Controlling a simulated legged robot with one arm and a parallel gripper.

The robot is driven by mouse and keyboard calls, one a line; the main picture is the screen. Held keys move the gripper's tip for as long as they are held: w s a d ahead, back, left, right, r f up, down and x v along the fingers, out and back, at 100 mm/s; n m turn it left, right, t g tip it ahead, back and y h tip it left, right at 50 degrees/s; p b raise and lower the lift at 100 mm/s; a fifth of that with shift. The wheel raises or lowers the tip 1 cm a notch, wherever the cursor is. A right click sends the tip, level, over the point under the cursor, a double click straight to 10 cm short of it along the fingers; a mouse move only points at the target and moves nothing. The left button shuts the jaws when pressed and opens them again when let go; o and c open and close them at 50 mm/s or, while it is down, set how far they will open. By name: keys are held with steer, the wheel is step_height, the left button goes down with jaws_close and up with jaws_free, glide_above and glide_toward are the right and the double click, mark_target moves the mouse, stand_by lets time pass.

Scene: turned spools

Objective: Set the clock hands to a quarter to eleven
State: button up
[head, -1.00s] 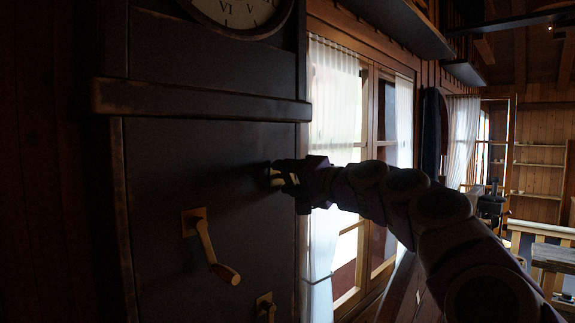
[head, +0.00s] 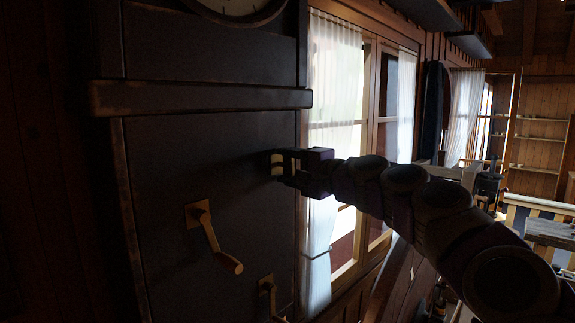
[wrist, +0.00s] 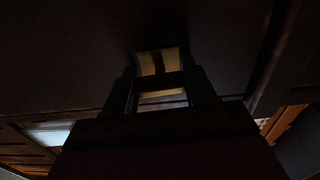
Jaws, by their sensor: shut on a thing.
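The tall dark clock case (head: 170,170) fills the left of the head view. Only the bottom edge of its dial (head: 236,6) shows at the top, so the hands are hidden. A brass crank with a wooden handle (head: 215,240) is on the case front, its handle pointing down and right. A second crank (head: 267,290) is partly cut off below. My gripper (head: 281,166) is at the case's right side, above both cranks, shut on a small pale piece. The wrist view shows this pale piece (wrist: 148,64) between the fingers; what it belongs to is unclear.
A ledge (head: 200,97) runs across the case above my gripper. A curtained window (head: 336,120) stands just right of the case, behind my arm. Shelves (head: 537,150) and a wooden railing (head: 535,207) are far right.

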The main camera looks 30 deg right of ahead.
steer(key=shift+w+f, duration=0.1)
steer(key=shift+f, duration=0.1)
steer(key=o, duration=1)
steer(key=shift+w+d, duration=0.1)
steer(key=shift+d, duration=0.1)
steer(key=shift+o, duration=0.2)
steer(key=shift+r, duration=0.1)
steer(key=b+v, duration=0.3)
steer(key=v, duration=1.4)
steer(key=shift+s+d+b, duration=0.2)
steer(key=shift+s+b, duration=0.05)
steer(key=shift+b, duration=0.1)
